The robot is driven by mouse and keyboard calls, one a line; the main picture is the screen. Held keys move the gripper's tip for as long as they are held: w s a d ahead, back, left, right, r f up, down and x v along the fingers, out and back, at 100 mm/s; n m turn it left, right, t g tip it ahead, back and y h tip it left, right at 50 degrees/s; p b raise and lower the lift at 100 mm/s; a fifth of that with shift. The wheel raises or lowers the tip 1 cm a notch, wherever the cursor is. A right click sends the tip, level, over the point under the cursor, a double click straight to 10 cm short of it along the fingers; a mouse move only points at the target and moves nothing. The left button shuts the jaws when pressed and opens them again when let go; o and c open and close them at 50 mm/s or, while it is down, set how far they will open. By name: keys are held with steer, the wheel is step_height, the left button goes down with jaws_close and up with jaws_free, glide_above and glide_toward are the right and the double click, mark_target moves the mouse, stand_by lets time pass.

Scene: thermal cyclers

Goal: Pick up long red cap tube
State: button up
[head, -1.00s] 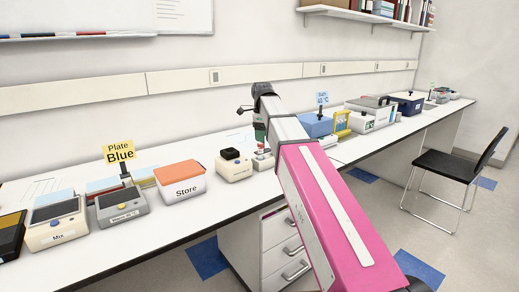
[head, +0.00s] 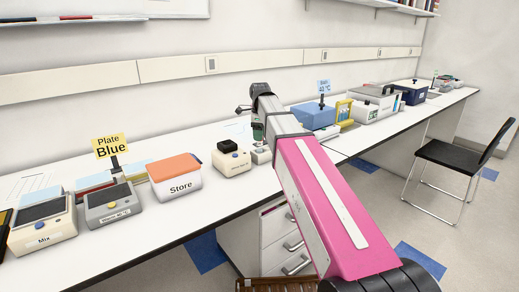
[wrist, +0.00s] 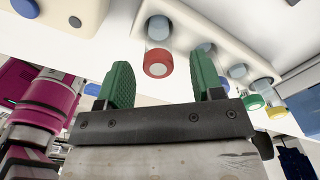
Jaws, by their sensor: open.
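In the wrist view, a tube with a red cap (wrist: 157,63) and a pale bluish body stands in a white rack (wrist: 193,22). My gripper (wrist: 162,76) has two green fingers, spread apart and holding nothing. The red cap appears between the fingertips, nearer the left finger, with no clear contact; the depth gap is hard to tell. Tubes with a green cap (wrist: 252,102) and a yellow cap (wrist: 277,111) are to the right of the right finger. In the head view, my gripper (head: 258,132) is over the bench, and my arm hides most of the rack (head: 261,155).
Left of the gripper on the white bench are a small cream device with a black top (head: 231,160), the orange-lidded Store box (head: 175,179) and the Mix device (head: 42,225). A blue bath (head: 313,117) is to the right. A black chair (head: 460,157) stands on the floor.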

mark_target(260, 143)
steer(key=shift+s+f, duration=0.1)
steer(key=shift+f, duration=2.3)
steer(key=c, duration=1)
